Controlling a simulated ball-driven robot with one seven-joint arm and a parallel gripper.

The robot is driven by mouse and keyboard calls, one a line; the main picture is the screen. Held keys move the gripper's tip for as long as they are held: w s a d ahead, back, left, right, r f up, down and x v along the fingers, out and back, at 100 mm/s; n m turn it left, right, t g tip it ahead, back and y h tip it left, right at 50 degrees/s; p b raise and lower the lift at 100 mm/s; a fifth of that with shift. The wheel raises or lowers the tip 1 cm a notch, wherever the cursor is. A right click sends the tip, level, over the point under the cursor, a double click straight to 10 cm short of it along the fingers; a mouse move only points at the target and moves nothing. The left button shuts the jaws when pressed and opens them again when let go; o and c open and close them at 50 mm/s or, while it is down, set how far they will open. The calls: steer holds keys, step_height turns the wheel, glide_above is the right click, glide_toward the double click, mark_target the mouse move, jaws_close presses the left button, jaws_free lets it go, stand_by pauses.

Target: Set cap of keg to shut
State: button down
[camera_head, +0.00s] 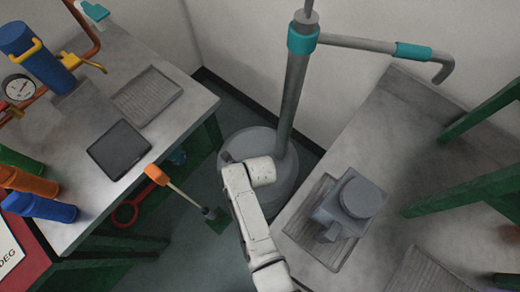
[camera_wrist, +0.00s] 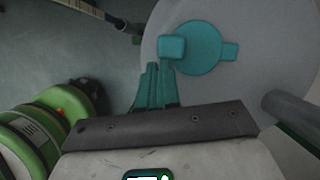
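The keg (camera_head: 228,150) is a wide grey drum on the floor between two benches; my white arm covers part of its top in the head view. In the wrist view, the keg's round grey top (camera_wrist: 256,30) carries a teal cap (camera_wrist: 205,50). The cap is a disc with a small tab on its right and a raised block on its left. My gripper (camera_wrist: 157,66) shows as teal fingers close together in the wrist view, with nothing visible held. Its tips are near the raised block; I cannot tell whether they touch it. In the head view the gripper is hidden.
A grey pipe (camera_head: 293,95) with teal collars rises at the keg. The left bench (camera_head: 75,225) holds bottles and a dark pad (camera_head: 119,150). The right bench (camera_head: 405,180) holds a grey block-shaped device (camera_head: 350,205). A long-handled tool (camera_head: 185,192) is left of my arm.

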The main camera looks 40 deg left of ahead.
steer(key=shift+f, duration=0.1)
stand_by(0.5)
steer(key=shift+w+d, duration=0.45)
steer(key=shift+w, duration=0.15)
